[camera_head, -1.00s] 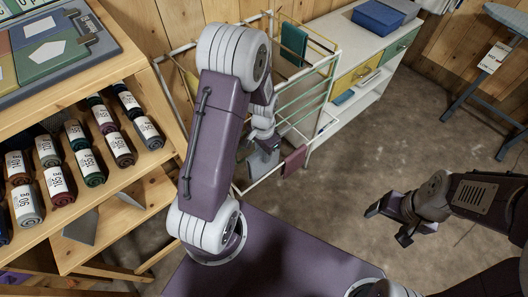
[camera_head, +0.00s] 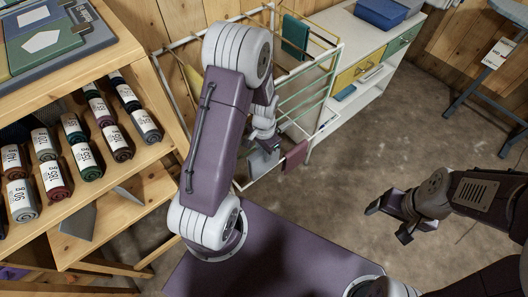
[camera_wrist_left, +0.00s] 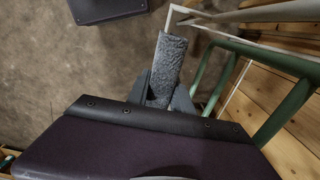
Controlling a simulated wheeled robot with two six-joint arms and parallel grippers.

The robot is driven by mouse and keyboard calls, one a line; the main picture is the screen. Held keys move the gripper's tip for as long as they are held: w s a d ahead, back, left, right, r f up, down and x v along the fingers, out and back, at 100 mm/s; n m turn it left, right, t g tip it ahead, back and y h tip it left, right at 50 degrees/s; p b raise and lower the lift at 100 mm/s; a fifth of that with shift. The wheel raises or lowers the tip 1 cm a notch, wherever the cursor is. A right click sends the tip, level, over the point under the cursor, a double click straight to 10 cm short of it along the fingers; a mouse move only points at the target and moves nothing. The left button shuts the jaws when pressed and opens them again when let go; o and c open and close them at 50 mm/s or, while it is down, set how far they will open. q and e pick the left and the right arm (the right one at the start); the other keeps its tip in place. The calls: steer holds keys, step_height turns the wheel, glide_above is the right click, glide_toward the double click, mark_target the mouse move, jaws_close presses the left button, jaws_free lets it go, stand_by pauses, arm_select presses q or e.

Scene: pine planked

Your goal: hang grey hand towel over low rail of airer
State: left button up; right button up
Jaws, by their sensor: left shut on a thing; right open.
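The grey hand towel (camera_wrist_left: 168,60) is a narrow strip between the fingers of my left gripper (camera_wrist_left: 163,92) in the left wrist view. Its far end lies close to a white corner of the airer (camera_wrist_left: 178,12); I cannot tell whether they touch. In the head view my left gripper (camera_head: 262,150) is at the airer's near side, partly behind my own arm, with a bit of grey towel (camera_head: 259,164) below it. The airer (camera_head: 333,85) has white and green rails. My right gripper (camera_head: 388,222) is open and empty over the floor at right.
A maroon cloth (camera_head: 295,155) hangs on the airer just right of the towel, and a green cloth (camera_head: 295,36) hangs higher up. A wooden shelf (camera_head: 160,165) with rolled towels stands at left. A white cabinet (camera_head: 340,30) stands behind the airer.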

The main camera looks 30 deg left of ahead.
mark_target(264, 164)
arm_select(q)
steer(key=shift+f+b, duration=5.55)
steer(key=shift+f, duration=3.2)
steer(key=o, duration=1.6)
steer(key=shift+o, duration=0.2)
step_height(264, 164, up, 9)
steer(key=p, duration=0.8)
steer(key=shift+r, duration=0.1)
